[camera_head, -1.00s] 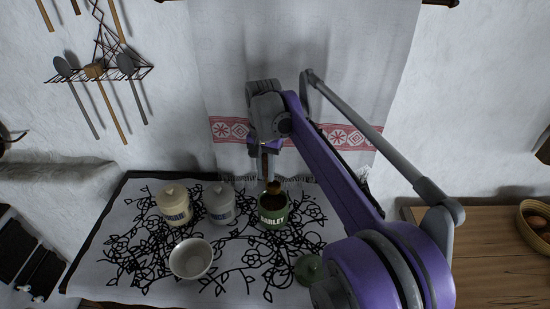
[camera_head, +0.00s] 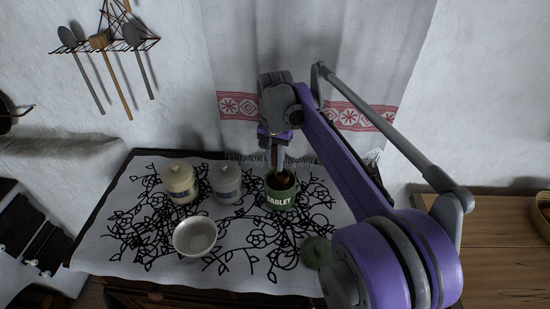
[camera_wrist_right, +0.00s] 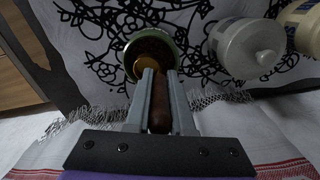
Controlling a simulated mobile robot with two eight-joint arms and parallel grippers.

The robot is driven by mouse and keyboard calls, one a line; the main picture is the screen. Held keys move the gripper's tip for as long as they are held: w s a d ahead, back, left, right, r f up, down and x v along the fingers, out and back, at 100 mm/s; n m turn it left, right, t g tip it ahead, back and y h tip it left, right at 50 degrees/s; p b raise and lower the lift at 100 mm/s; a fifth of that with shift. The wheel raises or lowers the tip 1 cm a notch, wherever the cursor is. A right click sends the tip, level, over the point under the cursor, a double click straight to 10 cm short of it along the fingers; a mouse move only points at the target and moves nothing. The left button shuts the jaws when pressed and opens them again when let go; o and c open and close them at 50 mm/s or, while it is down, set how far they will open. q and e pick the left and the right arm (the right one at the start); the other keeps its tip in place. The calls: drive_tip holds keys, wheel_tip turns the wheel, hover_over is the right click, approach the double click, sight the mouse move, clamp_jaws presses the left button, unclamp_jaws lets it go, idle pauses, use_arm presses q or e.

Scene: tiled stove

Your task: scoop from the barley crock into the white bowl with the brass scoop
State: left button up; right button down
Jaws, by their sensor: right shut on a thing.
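The green barley crock (camera_head: 281,198) stands open on the cloth, with its label facing me and grain inside. It also shows in the right wrist view (camera_wrist_right: 184,50). My right gripper (camera_head: 279,165) is above it, fingers pointing down. In the right wrist view its fingers (camera_wrist_right: 158,76) are shut on the dark wooden handle (camera_wrist_right: 159,110) of the brass scoop (camera_wrist_right: 143,62). The scoop's brass end is at the crock's mouth, partly hidden by the fingers. The white bowl (camera_head: 195,237) sits upright and looks empty, left and nearer. My left gripper is not in view.
A cream crock (camera_head: 179,183) and a grey crock (camera_head: 225,184), both lidded, stand left of the barley crock. A green lid (camera_head: 317,252) lies to its right, near my arm. A curtain (camera_head: 310,60) hangs behind. Cloth between crock and bowl is clear.

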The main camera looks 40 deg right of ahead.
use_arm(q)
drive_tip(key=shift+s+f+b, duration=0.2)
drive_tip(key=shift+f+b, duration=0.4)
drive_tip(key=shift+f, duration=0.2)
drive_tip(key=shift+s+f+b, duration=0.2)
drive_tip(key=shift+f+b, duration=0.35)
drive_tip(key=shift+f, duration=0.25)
use_arm(e)
drive_tip(key=shift+f, duration=2.6)
drive_tip(key=shift+r, duration=0.1)
drive_tip(key=shift+r+p, duration=2.65)
drive_tip(key=shift+r, duration=1.75)
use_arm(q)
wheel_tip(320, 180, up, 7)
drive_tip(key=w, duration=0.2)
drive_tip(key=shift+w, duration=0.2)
use_arm(e)
drive_tip(key=shift+w, duration=0.1)
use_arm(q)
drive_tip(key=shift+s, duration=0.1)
